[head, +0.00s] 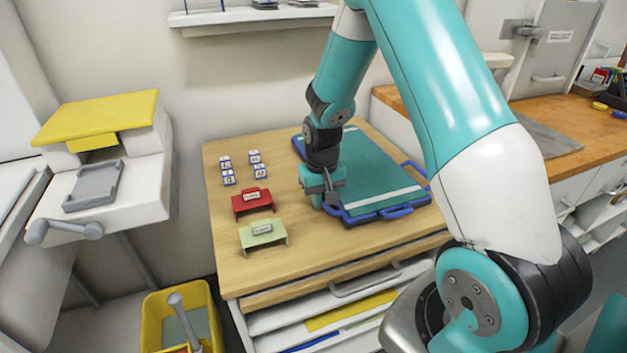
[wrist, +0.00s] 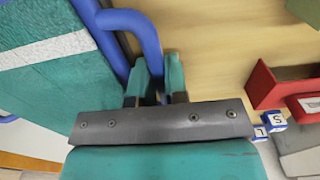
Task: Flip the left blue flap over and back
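A teal panel with white stripes (head: 375,165) lies flat in a blue frame on the wooden table. Blue loop handles stand out from its edges, one at the front (head: 397,212) and one at the right. My gripper (head: 322,187) is low over the panel's left edge, pointing down. In the wrist view a blue loop handle (wrist: 133,22) of that edge runs to my gripper (wrist: 158,75). The handle passes between the two close-set teal fingers, which appear shut on it. My gripper hides part of this edge in the head view. I cannot make out a separate flap.
Left of the panel stand a red holder (head: 252,201), a green holder (head: 263,234) and several small white-and-blue blocks (head: 257,171). A yellow bin (head: 185,318) stands on the floor at left. Open drawers (head: 345,300) jut out below the table front.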

